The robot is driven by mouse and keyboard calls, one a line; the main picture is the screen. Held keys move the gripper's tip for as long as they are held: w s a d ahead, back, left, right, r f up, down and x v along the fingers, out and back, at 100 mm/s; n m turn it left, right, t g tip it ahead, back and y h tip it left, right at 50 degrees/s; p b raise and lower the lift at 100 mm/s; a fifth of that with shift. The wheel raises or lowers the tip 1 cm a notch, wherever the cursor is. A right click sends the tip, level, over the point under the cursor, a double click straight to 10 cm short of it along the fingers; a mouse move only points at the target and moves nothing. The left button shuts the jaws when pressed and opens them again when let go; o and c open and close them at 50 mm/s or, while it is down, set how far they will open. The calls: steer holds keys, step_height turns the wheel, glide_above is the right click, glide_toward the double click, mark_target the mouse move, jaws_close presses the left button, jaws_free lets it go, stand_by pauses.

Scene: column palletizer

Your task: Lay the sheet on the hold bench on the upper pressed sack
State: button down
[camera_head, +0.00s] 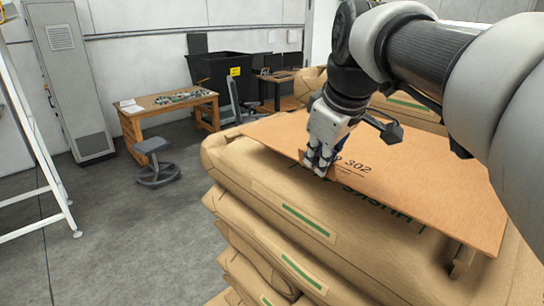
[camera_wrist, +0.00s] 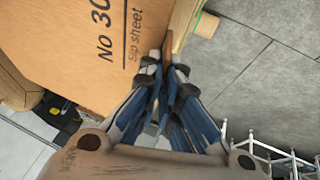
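The thin brown slip sheet (camera_head: 400,170), marked "302", lies flat over the top sack (camera_head: 250,170) of a stack in the head view. It covers most of that sack's top; part of the sack's dark lettering shows past its near edge. The sheet (camera_wrist: 60,40) also fills the upper left of the wrist view, with "No 30" and "Slip sheet" on it. My gripper (camera_head: 319,168) is at the sheet's near edge. In the wrist view its fingers (camera_wrist: 167,62) are closed on a small brown tab at that edge. I cannot tell whether the sheet fully touches the sack.
More sacks (camera_head: 270,228) with green stripes are stacked below, and another sack (camera_head: 415,108) stands behind the sheet. A wooden workbench (camera_head: 150,108), a stool (camera_head: 155,150) and a grey cabinet (camera_head: 75,80) stand at left. Open floor lies between them and the stack.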

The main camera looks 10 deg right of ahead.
steer(key=shift+f, duration=3.55)
steer(key=shift+f+b, duration=0.15)
steer(key=shift+b, duration=0.25)
steer(key=c, duration=1.8)
jaws_free()
